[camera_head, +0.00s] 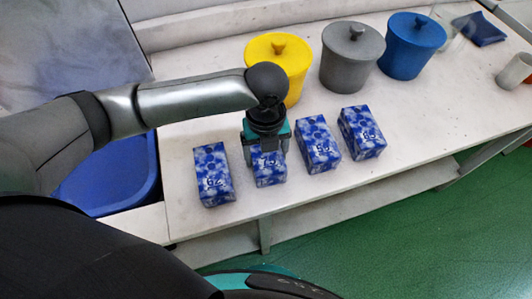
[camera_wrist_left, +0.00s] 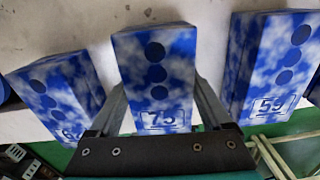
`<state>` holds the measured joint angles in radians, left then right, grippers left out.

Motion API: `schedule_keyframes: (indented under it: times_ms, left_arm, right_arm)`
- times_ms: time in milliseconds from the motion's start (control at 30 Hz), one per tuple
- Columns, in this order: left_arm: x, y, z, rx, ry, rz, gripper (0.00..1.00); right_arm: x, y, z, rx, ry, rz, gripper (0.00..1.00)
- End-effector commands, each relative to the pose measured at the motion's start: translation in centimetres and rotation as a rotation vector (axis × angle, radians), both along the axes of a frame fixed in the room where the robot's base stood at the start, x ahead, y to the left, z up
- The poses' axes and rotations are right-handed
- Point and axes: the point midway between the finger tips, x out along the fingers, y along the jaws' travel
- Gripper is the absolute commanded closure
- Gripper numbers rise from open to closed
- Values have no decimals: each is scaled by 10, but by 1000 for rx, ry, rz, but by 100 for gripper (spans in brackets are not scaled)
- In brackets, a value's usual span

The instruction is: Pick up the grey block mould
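No grey block shows; the blocks on the table are mottled blue and white, with dark dots and numbers. My left gripper (camera_head: 267,154) points down over the second block from the left (camera_head: 269,173), its fingers on either side of that block. In the left wrist view this block (camera_wrist_left: 156,75), marked 75, stands between the fingers (camera_wrist_left: 161,95). The fingers are spread, and I see no clear contact with its sides. Other blocks stand to the left (camera_head: 213,176) and right (camera_head: 318,146), with one farther right (camera_head: 362,134). My right gripper is not in view.
Yellow (camera_head: 291,60), grey (camera_head: 352,60) and blue (camera_head: 411,48) lidded pots stand behind the blocks. A blue tub (camera_head: 115,180) is at the left, below my arm. A pale cup (camera_head: 514,71) and a dark blue cloth-like item (camera_head: 480,29) lie at the right. The white table (camera_head: 430,120) is bare around there.

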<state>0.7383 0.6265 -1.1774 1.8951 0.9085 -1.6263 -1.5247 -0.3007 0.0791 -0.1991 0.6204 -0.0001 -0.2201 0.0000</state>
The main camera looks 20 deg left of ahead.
Motion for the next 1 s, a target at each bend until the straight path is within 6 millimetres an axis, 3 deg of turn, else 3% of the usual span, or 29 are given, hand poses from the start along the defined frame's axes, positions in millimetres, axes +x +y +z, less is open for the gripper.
schedule_keyframes:
  times_ms: [67, 667, 1000]
  left_arm:
    - [0, 0, 0, 0, 0, 0, 31]
    - [0, 0, 1, 1, 0, 0, 99]
    - [1, 0, 2, -2, -3, 0, 100]
  right_arm:
    - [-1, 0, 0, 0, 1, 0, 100]
    - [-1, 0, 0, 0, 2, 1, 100]
    - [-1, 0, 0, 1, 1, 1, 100]
